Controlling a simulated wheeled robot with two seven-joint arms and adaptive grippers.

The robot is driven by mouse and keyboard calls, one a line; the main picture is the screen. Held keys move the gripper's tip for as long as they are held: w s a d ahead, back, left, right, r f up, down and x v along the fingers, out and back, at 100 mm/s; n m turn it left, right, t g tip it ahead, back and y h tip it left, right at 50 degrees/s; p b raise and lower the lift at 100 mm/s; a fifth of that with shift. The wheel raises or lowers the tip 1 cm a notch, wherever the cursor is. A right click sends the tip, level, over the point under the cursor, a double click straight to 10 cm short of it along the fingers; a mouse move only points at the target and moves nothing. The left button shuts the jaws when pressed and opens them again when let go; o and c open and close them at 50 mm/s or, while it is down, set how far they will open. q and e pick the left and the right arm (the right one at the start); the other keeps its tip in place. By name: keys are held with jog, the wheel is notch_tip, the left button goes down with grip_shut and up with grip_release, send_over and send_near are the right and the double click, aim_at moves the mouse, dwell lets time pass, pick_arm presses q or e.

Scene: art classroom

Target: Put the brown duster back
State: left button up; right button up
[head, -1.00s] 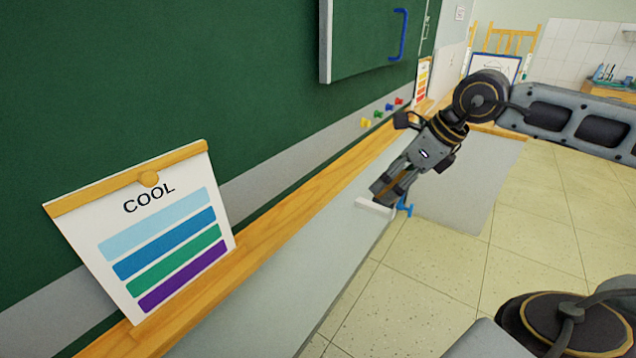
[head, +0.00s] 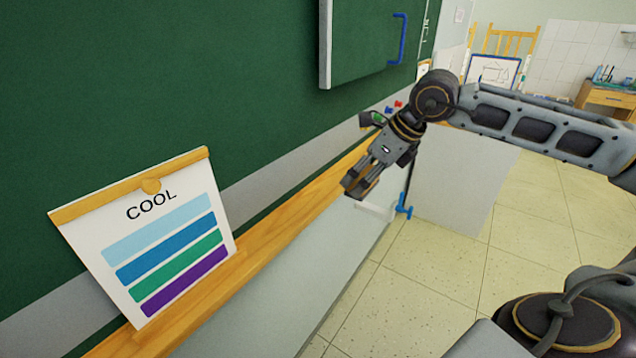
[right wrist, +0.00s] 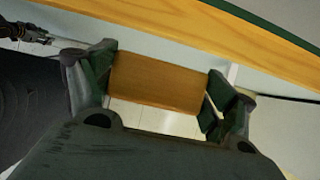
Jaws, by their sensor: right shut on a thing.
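The brown duster (right wrist: 158,82) is a brown block seen between the two fingers in the right wrist view. My right gripper (head: 356,189) is shut on it, and in the head view the fingers hide most of the duster. The gripper points down and left, close to the outer edge of the wooden ledge (head: 285,225) under the green chalkboard (head: 180,70). In the right wrist view the ledge (right wrist: 205,28) runs across the top, apart from the duster. My left gripper is not in clear view.
A white card reading COOL (head: 150,235) leans on the board at the ledge's near end. Small coloured magnets (head: 398,105) sit on the board behind my right wrist. A blue handle (head: 404,207) is below the gripper. The ledge between card and gripper looks clear.

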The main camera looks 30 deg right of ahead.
jog(key=shift+w+a, duration=0.3)
jog(key=shift+w, duration=0.25)
jog(key=w+a, duration=0.1)
jog(key=w, duration=0.2)
jog(key=w+a+f+p, duration=0.1)
jog(key=w, duration=0.2)
jog(key=w+a, duration=0.2)
jog(key=w, duration=0.2)
jog(key=shift+f+p, duration=0.35)
jog(key=shift+f, duration=1.3)
jog(key=shift+w+a+f+b, duration=0.15)
jog(key=shift+f+b, duration=0.2)
jog(key=shift+f, duration=0.95)
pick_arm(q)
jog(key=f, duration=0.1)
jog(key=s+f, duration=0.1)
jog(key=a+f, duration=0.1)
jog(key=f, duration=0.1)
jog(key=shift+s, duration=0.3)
pick_arm(e)
jog(key=shift+f, duration=0.1)
